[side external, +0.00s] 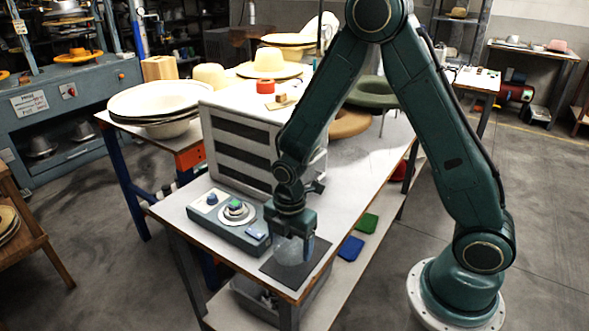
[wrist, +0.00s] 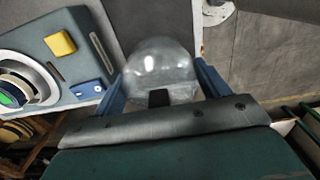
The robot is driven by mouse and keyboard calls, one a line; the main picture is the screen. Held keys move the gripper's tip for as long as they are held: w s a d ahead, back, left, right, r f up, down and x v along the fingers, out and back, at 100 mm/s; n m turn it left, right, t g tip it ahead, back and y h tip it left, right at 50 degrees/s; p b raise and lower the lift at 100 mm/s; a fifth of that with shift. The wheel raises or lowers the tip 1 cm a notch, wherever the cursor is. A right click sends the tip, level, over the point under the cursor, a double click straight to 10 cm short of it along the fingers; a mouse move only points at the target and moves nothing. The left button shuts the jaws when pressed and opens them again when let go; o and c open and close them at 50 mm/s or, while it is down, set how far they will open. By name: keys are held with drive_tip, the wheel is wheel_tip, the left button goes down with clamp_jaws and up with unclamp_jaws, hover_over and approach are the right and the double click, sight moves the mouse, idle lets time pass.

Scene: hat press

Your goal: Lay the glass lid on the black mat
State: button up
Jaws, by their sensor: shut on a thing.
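The glass lid (side external: 289,252) is a clear, domed piece at the front corner of the table. It fills the middle of the wrist view (wrist: 160,62). My gripper (side external: 291,234) points down over it, and its two blue fingers (wrist: 160,80) sit on either side of the lid, shut on it. A small dark block shows between the fingers in the wrist view. The black mat (side external: 319,252) lies flat on the table below the lid. The lid appears over the mat; whether its underside touches the mat I cannot tell.
A grey-blue control box (side external: 229,222) with a round dial stands just left of the mat; it also shows in the wrist view (wrist: 60,55). A white slatted housing (side external: 238,145) rises behind it. The table edge is close to the mat. Green (side external: 367,223) and blue (side external: 351,248) pads lie on the lower shelf.

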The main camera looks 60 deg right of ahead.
drive_tip(key=shift+f, duration=1.85)
drive_tip(key=shift+f, duration=0.1)
drive_tip(key=o, duration=1)
wheel_tip(320, 180, up, 12)
drive_tip(key=shift+f, duration=0.15)
drive_tip(key=shift+r, duration=0.3)
